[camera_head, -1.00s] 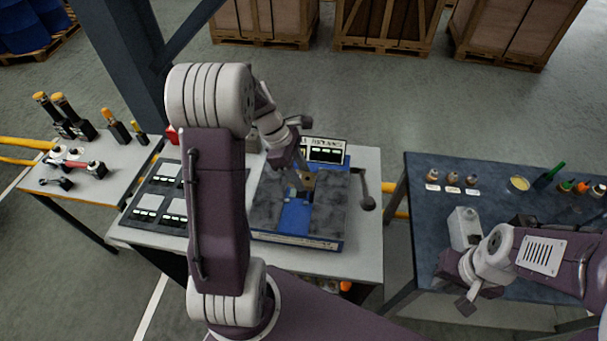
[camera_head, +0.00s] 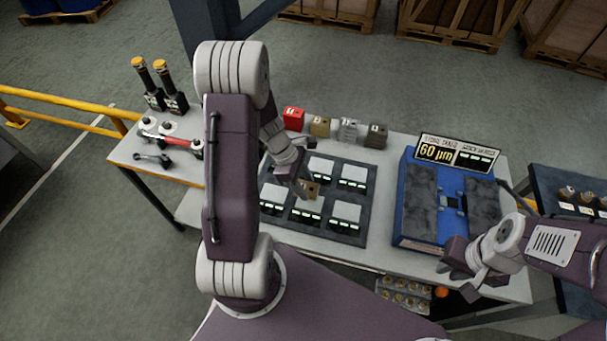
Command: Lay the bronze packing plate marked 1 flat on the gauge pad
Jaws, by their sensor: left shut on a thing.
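My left gripper (camera_head: 303,186) is shut on a small bronze plate (camera_head: 311,190), held over the dark panel (camera_head: 278,226) of white pads. Whether the plate touches the panel, and any number on it, I cannot tell. The blue gauge (camera_head: 420,243) stands to the right, with two dark slabs and a blue channel between them. A small pale-blue piece, perhaps the gauge pad (camera_head: 449,201), sits in this channel with no bronze plate seen on it. The gauge display (camera_head: 435,152) reads 60 µm. My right gripper (camera_head: 461,274) looks open and empty near the gauge's front right corner.
Red (camera_head: 293,118), brass (camera_head: 320,126), grey (camera_head: 348,130) and brown (camera_head: 376,136) blocks stand behind the panel. A dark table (camera_head: 562,222) is at right.

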